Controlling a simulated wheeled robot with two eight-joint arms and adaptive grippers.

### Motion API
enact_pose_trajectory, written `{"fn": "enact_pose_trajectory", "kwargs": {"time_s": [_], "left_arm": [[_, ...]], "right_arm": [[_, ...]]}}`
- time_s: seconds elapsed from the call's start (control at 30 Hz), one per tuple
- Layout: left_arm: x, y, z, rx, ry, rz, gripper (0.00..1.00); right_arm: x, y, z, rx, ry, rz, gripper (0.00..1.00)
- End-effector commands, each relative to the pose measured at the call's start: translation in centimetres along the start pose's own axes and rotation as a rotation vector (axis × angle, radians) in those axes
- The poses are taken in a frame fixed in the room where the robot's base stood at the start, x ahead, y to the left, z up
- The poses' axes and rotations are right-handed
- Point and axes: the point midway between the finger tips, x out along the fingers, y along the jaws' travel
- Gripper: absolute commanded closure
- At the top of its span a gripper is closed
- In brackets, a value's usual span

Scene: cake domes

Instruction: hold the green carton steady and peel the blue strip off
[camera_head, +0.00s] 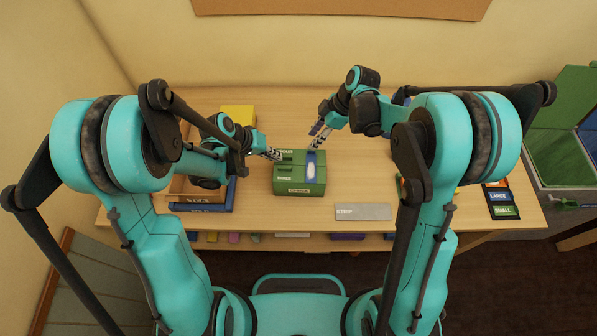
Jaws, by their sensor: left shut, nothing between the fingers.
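The green carton (300,181) stands near the middle of the table, with pale labels on its front. A pale blue-white strip (311,165) runs down its top and front, right of centre. My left gripper (279,156) is shut with nothing in it, its tips at the carton's upper left edge; contact is unclear. My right gripper (313,142) is just above and behind the carton's top, pointing down at the strip. Some blue-purple shows at its fingers, but I cannot tell whether it holds the strip's end.
A grey pad marked STRIP (363,212) lies at the front right of the carton. A wooden tray (176,188) and a yellow box (238,115) are at left. LARGE and SMALL cards (501,199) lie at right, near a green bin (565,130).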

Motion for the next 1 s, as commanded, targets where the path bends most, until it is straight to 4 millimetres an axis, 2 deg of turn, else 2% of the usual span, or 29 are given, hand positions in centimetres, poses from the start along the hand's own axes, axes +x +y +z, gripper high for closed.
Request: {"fn": "enact_pose_trajectory", "kwargs": {"time_s": [1.0], "left_arm": [[0.93,-0.53,0.22,0.0,0.0,0.0,1.0]], "right_arm": [[0.0,0.0,0.0,0.0,0.0,0.0,0.66]]}}
